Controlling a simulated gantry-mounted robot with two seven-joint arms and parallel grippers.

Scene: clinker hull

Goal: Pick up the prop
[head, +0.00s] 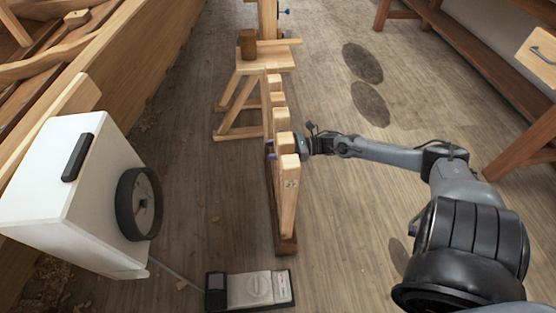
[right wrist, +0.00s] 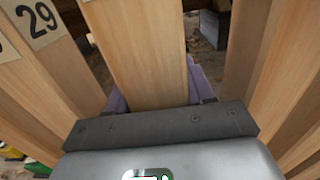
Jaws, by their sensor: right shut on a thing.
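Several pale wooden props stand upright in a row in a low dark wooden rack (head: 287,246) in the middle of the head view. The nearest prop (head: 288,200) carries a small number label. My right gripper (head: 286,149) reaches in from the right and is shut on a prop (head: 284,143) just behind the nearest one. In the right wrist view this held prop (right wrist: 145,55) stands between the purple fingers, with other props close on both sides. The neighbour at left (right wrist: 45,60) bears the label 29. The held prop's lower end is hidden. My left gripper is not in view.
A white box (head: 60,190) with a black round ring stands at left, beside the planked hull (head: 130,60). A grey-and-black device (head: 250,290) lies at the front. A wooden trestle (head: 250,75) holding a mallet-like block stands behind the rack. Floor right of the rack is mostly clear.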

